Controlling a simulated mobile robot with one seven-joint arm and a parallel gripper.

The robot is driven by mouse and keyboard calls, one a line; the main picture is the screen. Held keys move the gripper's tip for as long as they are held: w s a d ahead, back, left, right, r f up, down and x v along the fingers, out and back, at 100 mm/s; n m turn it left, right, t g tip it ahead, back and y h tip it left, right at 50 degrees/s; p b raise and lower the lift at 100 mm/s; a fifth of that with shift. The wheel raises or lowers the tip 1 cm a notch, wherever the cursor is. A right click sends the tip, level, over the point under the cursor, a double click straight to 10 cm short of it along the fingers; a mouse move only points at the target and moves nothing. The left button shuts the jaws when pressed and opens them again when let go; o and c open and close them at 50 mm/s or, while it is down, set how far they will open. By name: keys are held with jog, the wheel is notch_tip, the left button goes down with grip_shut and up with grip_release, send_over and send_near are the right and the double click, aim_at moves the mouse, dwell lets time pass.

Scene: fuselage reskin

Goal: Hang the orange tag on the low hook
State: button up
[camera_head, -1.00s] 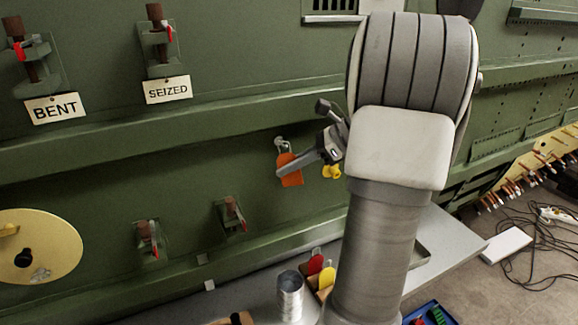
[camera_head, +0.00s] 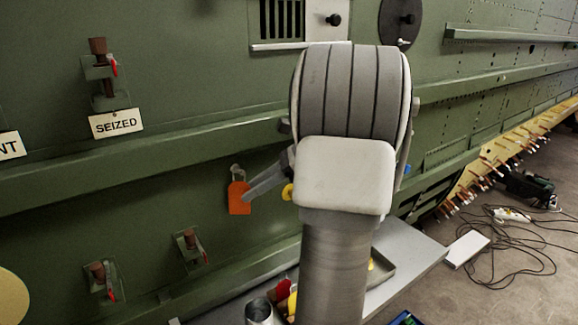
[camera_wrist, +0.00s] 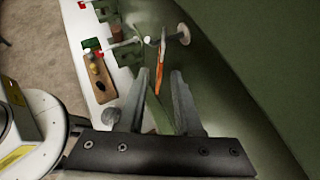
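The orange tag (camera_head: 239,200) hangs against the green panel at a small grey hook (camera_head: 237,170). In the wrist view the tag (camera_wrist: 160,68) shows nearly edge-on, by a peg with a pale round end (camera_wrist: 183,34). My gripper (camera_wrist: 160,76) is open, its two fingers apart with the tag's lower part just beyond or between the tips. No finger visibly presses on the tag. In the head view my gripper (camera_head: 250,194) comes in from the right, and a finger overlaps the tag's right edge.
A yellow tag (camera_head: 288,191) shows partly behind my arm. Two brown clamps (camera_head: 188,246) sit lower left on the panel. A grey bench (camera_head: 408,258) below holds a metal can (camera_head: 259,312) and a red tag (camera_head: 280,295). The "SEIZED" sign (camera_head: 116,124) is upper left.

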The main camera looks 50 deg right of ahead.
jog(key=v, duration=1.5)
jog(key=shift+s, duration=0.3)
